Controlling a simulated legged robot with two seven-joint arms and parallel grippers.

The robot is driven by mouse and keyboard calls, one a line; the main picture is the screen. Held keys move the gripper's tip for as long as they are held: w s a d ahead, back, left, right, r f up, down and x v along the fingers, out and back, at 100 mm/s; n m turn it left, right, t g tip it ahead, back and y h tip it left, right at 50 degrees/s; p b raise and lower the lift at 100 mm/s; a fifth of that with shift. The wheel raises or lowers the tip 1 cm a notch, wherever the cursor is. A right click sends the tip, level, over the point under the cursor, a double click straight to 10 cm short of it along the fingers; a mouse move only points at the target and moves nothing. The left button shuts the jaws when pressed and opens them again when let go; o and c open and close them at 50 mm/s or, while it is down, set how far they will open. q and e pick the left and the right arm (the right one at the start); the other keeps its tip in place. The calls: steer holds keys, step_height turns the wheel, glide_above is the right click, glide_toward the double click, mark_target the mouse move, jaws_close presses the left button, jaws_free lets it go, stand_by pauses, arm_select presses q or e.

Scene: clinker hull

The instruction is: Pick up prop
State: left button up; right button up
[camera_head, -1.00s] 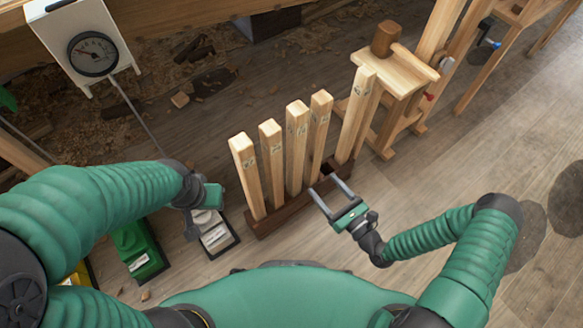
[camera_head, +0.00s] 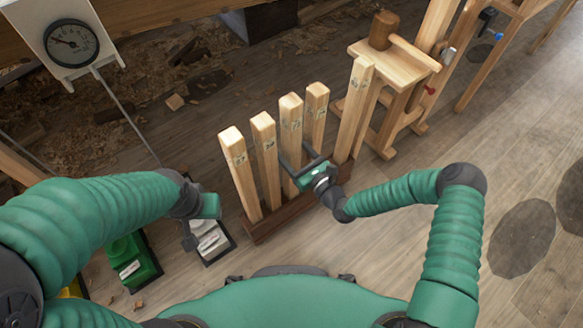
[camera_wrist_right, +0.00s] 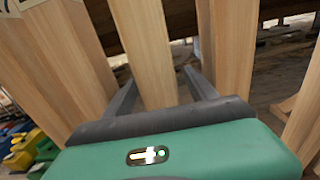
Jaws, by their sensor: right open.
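Several square wooden props stand upright in a dark wooden rack (camera_head: 270,226). My right gripper (camera_head: 294,151) is open, with its two fingers on either side of the third prop from the left (camera_head: 291,110). In the right wrist view this prop (camera_wrist_right: 146,45) stands between the open fingers (camera_wrist_right: 158,84), and it does not look clamped. The first prop (camera_head: 235,160), second prop (camera_head: 265,150) and fourth prop (camera_head: 316,110) stand beside it. A taller prop (camera_head: 355,105) stands at the right end. My left gripper (camera_head: 190,236) hangs left of the rack; its jaws are unclear.
A wooden stand (camera_head: 393,72) with a mallet (camera_head: 383,30) on it is right of the rack. A dial gauge (camera_head: 72,43) is at upper left. Green (camera_head: 133,262) and white (camera_head: 210,240) boxes sit on the floor at left.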

jaws_close()
stand_by(0.3)
stand_by(0.3)
